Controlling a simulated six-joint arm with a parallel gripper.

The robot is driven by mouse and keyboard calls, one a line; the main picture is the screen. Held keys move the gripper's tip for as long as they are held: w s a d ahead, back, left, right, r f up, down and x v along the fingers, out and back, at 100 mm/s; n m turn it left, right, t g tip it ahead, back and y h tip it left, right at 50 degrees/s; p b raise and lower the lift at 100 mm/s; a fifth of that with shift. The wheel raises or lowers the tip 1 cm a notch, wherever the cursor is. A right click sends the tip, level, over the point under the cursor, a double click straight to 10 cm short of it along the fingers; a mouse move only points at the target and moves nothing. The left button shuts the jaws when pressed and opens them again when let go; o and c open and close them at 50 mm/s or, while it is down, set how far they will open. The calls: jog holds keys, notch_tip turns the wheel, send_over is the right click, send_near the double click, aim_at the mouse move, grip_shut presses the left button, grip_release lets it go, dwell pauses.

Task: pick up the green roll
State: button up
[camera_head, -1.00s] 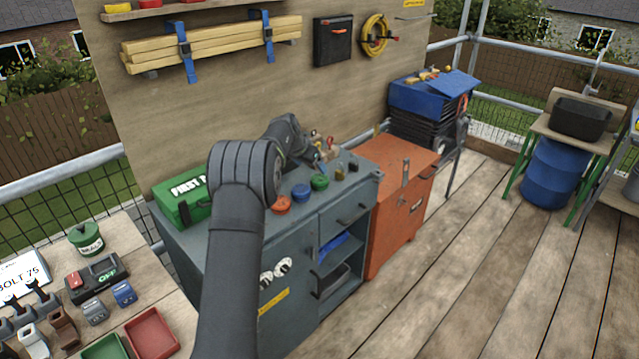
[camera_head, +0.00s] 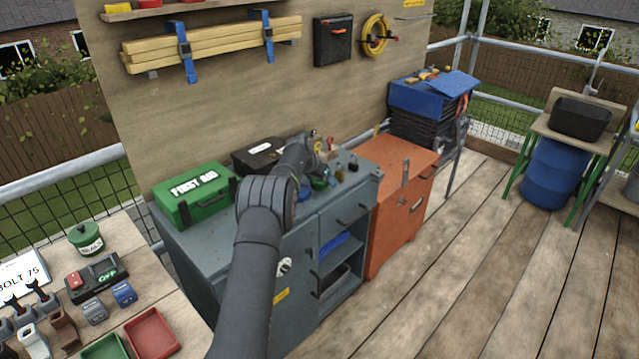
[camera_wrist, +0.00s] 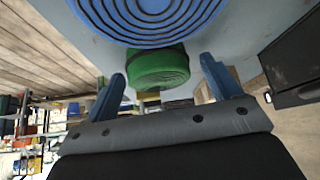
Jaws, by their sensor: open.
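The green roll (camera_wrist: 160,68) shows in the wrist view just beyond my open jaws, between the lines of the two fingers. A ribbed blue roll (camera_wrist: 150,18) is nearer the camera, at the top of that view, and partly covers the green one. My gripper (camera_wrist: 164,84) is open, with nothing between the fingertips that I can see. In the head view my gripper (camera_head: 318,183) is low over the grey cabinet top (camera_head: 215,243). There my arm and gripper hide most of the rolls, and only a sliver of green shows.
On the cabinet, a green first aid box (camera_head: 195,193) stands left of my arm and a black case (camera_head: 257,153) behind it. Small items stand at the right end. An orange cabinet (camera_head: 395,215) adjoins on the right.

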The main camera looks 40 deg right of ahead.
jog(key=shift+d+f, duration=0.1)
jog(key=shift+f, duration=0.05)
jog(key=c, duration=1.1)
